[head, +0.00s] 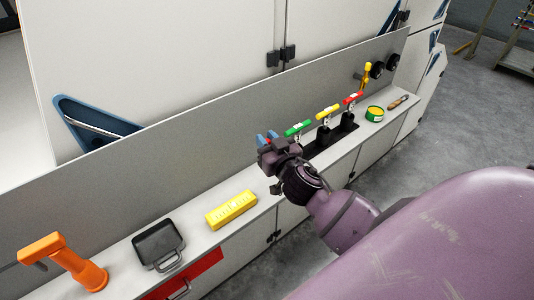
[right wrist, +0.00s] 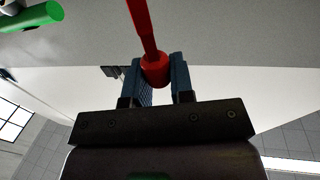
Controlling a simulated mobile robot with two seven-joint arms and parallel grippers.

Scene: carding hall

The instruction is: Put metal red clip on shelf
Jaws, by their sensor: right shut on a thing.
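My right gripper (head: 267,138) is above the long light-grey shelf (head: 196,235), left of the green handle. In the right wrist view its two blue fingers (right wrist: 159,72) are shut on a red piece (right wrist: 143,25), a thin bar with a thick round end between the fingertips. I take it for the red clip; its far end runs out of the picture. In the head view only a speck of red shows at the fingertips, and the rest is hidden. My left gripper is not in view.
Along the shelf stand a green handle (head: 298,129), a yellow handle (head: 327,112) and a red handle (head: 353,98). A tin (head: 374,114) is farther right. A yellow block (head: 231,209), a black pan (head: 158,243) and an orange tool (head: 66,262) lie nearer. A grey panel (head: 190,150) rises behind.

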